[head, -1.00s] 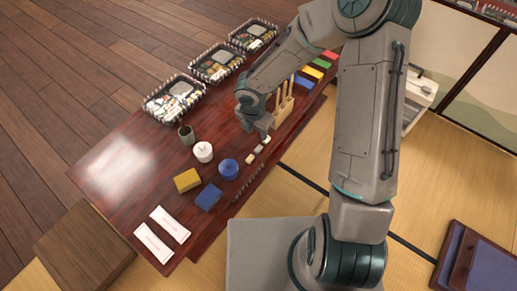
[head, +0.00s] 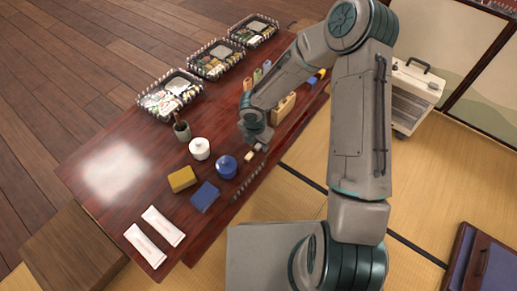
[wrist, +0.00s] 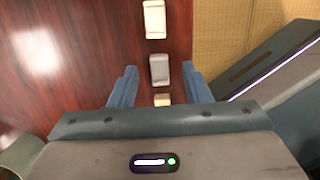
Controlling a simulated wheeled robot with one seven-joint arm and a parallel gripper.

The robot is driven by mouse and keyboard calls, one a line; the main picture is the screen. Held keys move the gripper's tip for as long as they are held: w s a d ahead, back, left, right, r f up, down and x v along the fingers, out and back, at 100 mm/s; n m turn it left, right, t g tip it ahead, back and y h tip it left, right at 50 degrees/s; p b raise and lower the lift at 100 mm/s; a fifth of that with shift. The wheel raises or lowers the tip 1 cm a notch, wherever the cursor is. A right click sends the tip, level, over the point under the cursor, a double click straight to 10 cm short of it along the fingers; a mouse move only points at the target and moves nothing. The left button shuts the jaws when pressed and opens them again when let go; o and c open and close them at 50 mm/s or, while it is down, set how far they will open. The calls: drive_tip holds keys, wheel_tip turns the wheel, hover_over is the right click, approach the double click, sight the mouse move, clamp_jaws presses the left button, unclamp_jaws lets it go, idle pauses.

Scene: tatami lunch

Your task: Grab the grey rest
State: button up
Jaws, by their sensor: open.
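The grey rest (wrist: 159,70) is a small block on the dark red table. In the wrist view it lies just ahead of my gripper (wrist: 160,87), in line with the gap between the fingers. A white rest (wrist: 154,19) lies beyond it, and a cream rest (wrist: 163,99) shows between the fingers, partly hidden by my gripper's body. My gripper is open and empty. In the head view my gripper (head: 258,138) is low over the table's near edge, beside the small rests; I cannot tell there which one is grey.
A blue round pot (head: 227,167), a white lidded pot (head: 200,149) and a green cup (head: 182,131) stand left of my gripper. A wooden holder (head: 284,108) is behind. Tatami lies past the table edge.

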drive_tip(key=shift+f, duration=0.1)
clamp_jaws()
